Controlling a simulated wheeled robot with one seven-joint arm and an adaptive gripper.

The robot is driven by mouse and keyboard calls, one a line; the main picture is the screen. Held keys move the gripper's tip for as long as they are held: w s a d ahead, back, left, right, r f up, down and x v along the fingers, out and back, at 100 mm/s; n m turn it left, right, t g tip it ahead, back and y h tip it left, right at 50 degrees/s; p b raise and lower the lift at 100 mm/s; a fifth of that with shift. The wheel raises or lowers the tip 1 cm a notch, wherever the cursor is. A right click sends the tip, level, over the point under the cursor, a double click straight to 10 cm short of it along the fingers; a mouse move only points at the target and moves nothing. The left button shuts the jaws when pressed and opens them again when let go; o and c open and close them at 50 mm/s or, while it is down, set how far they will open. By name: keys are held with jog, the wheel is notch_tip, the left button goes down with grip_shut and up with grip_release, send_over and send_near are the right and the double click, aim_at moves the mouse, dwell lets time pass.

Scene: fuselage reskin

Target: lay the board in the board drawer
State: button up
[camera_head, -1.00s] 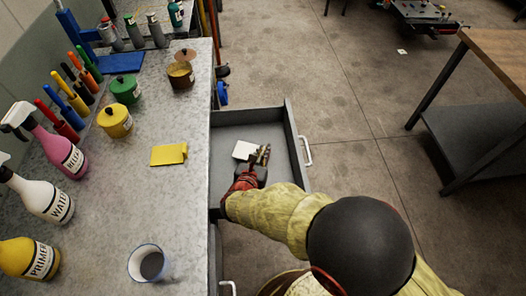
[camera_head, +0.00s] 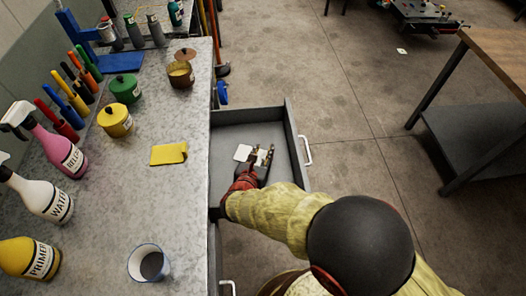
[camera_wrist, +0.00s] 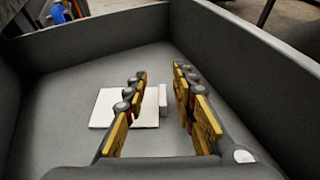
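The white board (camera_head: 243,152) lies in the open board drawer (camera_head: 289,140), and it also shows in the wrist view (camera_wrist: 108,108). It looks flat on the grey drawer floor. A small white upright block (camera_wrist: 163,98) stands at its right edge. My gripper (camera_head: 262,150) reaches down into the drawer. In the wrist view its fingers (camera_wrist: 160,75) are spread, with the block between them and a gap to the right finger. The left finger covers part of the board, so I cannot tell whether it touches.
The grey workbench (camera_head: 180,210) beside the drawer carries a yellow piece (camera_head: 169,153), a cup (camera_head: 149,262), spray bottles and pots. The drawer walls (camera_wrist: 250,70) rise around my gripper. A wooden-topped table (camera_head: 500,60) stands at right, with clear floor between.

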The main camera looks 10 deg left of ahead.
jog(key=p+v, duration=0.5)
jog(key=v, duration=0.7)
jog(key=shift+r, duration=0.4)
jog(key=d+r+m+g+h, duration=0.1)
jog(key=d+r+m+g, duration=0.1)
jog(key=d+r+m, duration=0.35)
jog(key=d+r+m+g+h, duration=0.25)
jog(key=d+m, duration=0.35)
jog(key=d, duration=0.3)
jog(key=d+r+m+g+h, duration=0.1)
jog(key=d+r+m+g, duration=0.25)
jog(key=d+m, duration=0.3)
jog(key=s+d+r+m+y, duration=0.3)
jog(key=s+r+m, duration=0.2)
jog(key=m, duration=0.3)
jog(key=s+d+r+m+y, duration=0.3)
jog(key=s+r+m, duration=0.3)
jog(key=r+m, duration=0.2)
jog(key=shift+d, duration=0.35)
